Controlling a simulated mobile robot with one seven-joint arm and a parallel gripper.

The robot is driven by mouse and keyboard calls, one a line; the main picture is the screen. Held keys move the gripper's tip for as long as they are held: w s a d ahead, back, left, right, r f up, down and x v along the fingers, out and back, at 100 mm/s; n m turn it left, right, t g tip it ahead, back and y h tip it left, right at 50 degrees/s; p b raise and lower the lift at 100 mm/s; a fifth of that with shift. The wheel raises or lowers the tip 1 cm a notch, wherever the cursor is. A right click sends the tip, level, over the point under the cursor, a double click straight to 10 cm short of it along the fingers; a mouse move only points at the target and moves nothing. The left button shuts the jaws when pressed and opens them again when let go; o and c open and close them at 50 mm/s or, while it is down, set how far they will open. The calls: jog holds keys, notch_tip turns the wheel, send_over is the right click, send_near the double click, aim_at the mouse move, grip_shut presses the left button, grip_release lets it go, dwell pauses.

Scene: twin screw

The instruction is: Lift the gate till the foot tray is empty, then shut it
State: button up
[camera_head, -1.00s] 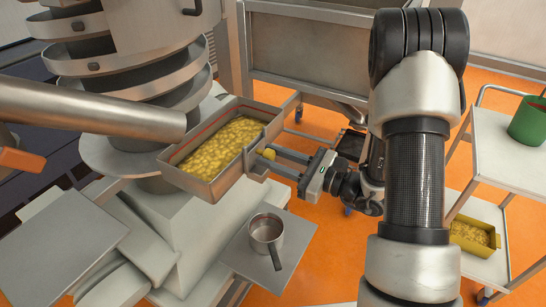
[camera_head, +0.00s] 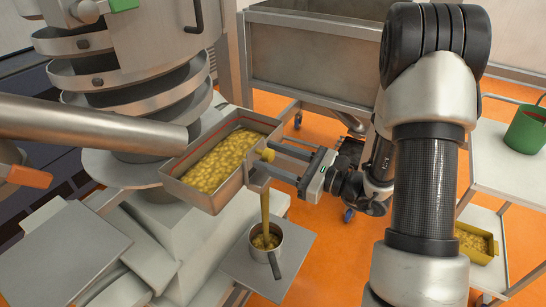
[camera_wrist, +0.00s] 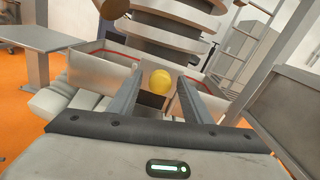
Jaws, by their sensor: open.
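The foot tray (camera_head: 205,200) is a grey metal trough holding a thick layer of yellow chunks (camera_head: 222,160). The gate's yellow knob (camera_head: 266,154) is at the tray's right side; the gate plate is hard to make out. Below it a yellow stream (camera_head: 265,205) falls into a small metal pot (camera_head: 279,238), which has yellow stuff in it. My gripper (camera_head: 272,157) reaches in from the right, its fingers on either side of the knob. In the wrist view the knob (camera_wrist: 160,82) lies between the open fingers of my gripper (camera_wrist: 161,76).
The pot stands on a grey shelf (camera_head: 240,268) below the tray. A wide metal pipe (camera_head: 90,130) crosses at left. A white cart (camera_head: 500,165) at right bears a green bucket (camera_head: 525,130) and, lower down, a yellow bin (camera_head: 478,252). Orange floor shows between.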

jog(key=shift+d, duration=0.1)
jog(key=v, duration=1.7)
jog(key=shift+b, duration=0.3)
jog(key=shift+s+d, duration=0.1)
jog(key=shift+s, duration=0.05)
dwell(2.2)
jog(key=w+a+m+b, duration=0.1)
jog(key=w+a, duration=0.2)
jog(key=a, duration=0.2)
jog(key=w+a+m+b, duration=0.2)
jog(key=w+a, duration=0.1)
jog(key=a, duration=0.2)
jog(key=w+a+m+b, duration=0.1)
jog(key=w+a+b, duration=0.1)
jog(key=w+a, duration=0.1)
jog(key=shift+w+a+m, duration=0.15)
jog(key=shift+w+a, duration=0.05)
jog(key=shift+a, duration=0.25)
jog(key=shift+w+a+m, duration=0.15)
jog(key=shift+a, duration=0.3)
